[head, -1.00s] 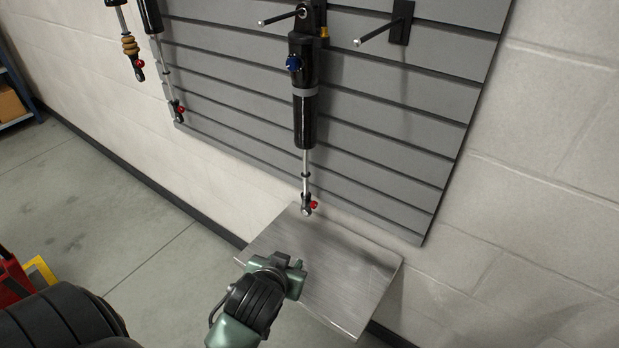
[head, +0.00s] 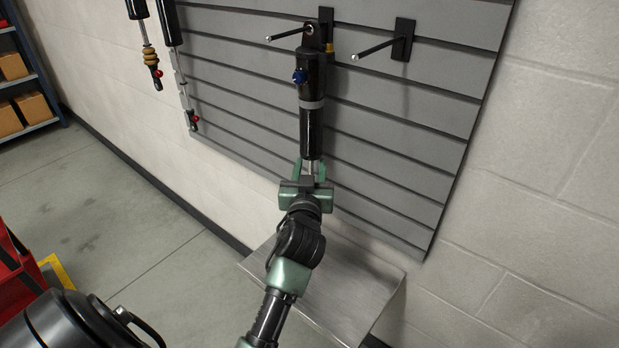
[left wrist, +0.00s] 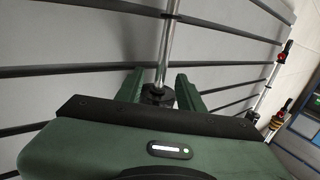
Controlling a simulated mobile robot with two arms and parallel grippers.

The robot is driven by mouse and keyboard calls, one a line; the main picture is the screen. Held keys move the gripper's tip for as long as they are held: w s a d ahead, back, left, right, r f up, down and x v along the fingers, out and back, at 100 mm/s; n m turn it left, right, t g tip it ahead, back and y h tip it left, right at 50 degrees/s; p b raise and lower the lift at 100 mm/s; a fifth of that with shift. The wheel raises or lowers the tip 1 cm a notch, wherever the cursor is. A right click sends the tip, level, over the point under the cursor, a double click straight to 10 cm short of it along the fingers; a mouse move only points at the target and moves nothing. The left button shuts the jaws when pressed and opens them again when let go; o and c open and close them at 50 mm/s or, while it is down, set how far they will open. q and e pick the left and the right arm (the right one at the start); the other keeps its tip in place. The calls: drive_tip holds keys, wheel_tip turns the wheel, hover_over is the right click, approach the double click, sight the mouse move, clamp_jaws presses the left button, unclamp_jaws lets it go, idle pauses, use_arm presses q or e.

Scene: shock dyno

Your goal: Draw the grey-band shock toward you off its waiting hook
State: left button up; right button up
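The grey-band shock (head: 311,130) hangs upright against the slatted wall panel, its top eye on a waiting hook (head: 283,36). It has a black body, a grey band and a blue knob. My left gripper (head: 310,172) is at its lower end, below the black body, with one finger on each side of the thin chrome rod. In the left wrist view the rod (left wrist: 167,45) stands between the two spread fingers (left wrist: 158,90), with gaps beside it. The gripper hides the shock's lower end in the head view. My right gripper is not in view.
An empty hook (head: 375,48) juts out to the right. Two other shocks (head: 147,50) (head: 178,62) hang at the left. A metal shelf plate (head: 345,295) sits below the panel. A blue rack with boxes (head: 30,105) and a red cart (head: 18,270) stand far left.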

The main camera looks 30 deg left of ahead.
use_arm(q)
drive_tip(key=shift+x, duration=1.25)
clamp_jaws()
idle(0.6)
idle(1.4)
drive_tip(key=c, duration=0.7)
unclamp_jaws()
drive_tip(key=shift+r, duration=0.3)
clamp_jaws()
drive_tip(key=shift+f, duration=0.1)
